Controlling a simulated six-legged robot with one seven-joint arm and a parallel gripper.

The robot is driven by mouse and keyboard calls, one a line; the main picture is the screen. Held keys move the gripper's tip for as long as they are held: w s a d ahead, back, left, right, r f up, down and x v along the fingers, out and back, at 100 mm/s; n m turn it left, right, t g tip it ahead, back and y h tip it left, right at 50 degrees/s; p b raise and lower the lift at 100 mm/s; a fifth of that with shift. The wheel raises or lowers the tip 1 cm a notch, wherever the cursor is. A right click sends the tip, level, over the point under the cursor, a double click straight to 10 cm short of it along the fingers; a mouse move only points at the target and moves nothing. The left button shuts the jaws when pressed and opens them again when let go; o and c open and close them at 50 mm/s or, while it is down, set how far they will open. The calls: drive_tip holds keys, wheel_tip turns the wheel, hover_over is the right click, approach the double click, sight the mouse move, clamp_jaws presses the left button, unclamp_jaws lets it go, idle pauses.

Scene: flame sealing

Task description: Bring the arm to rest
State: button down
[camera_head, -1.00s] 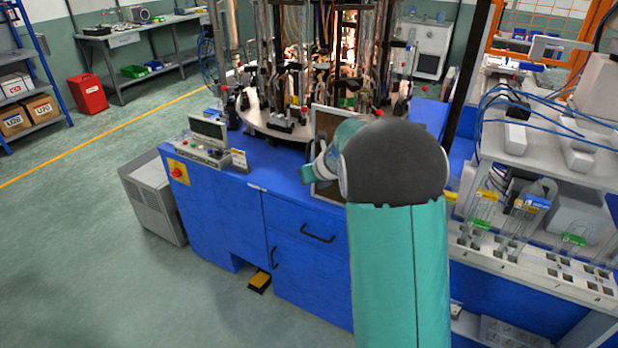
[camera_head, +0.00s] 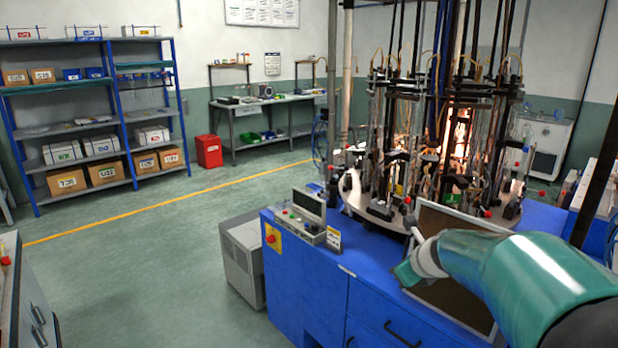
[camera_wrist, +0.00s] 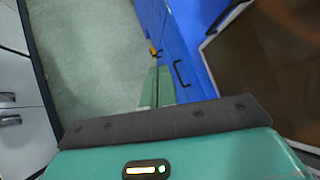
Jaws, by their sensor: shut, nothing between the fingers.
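My arm is bent in front of the blue machine, with its teal links at the lower right of the head view. My gripper (camera_head: 406,274) points left, over the near side of the blue machine top. In the wrist view my gripper's green fingers (camera_wrist: 157,88) are together with nothing between them. Beyond them show the blue cabinet front and the floor. The fingers look clear of the cabinet, though their exact distance from it cannot be told.
The blue machine (camera_head: 312,275) carries a round turntable with many rods and flames (camera_head: 458,140). A framed brown panel (camera_head: 452,298) is close behind my gripper. A control box (camera_head: 302,220) sits at left. Shelves (camera_head: 95,125) and a red bin (camera_head: 209,151) stand beyond open floor.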

drive_tip(key=s+a+r+n+g, duration=0.15)
drive_tip(key=s+a+n, duration=0.25)
drive_tip(key=s+n, duration=0.4)
drive_tip(key=s+a+r+n, duration=0.3)
drive_tip(key=s+a+n, duration=0.1)
drive_tip(key=s+n, duration=0.5)
drive_tip(key=s+f+n+g+h, duration=0.1)
drive_tip(key=s+n, duration=1.1)
drive_tip(key=shift+s+a+f+h, duration=0.2)
drive_tip(key=shift+s+a+h, duration=0.05)
drive_tip(key=shift+h, duration=0.15)
drive_tip(key=shift+w+r, duration=0.1)
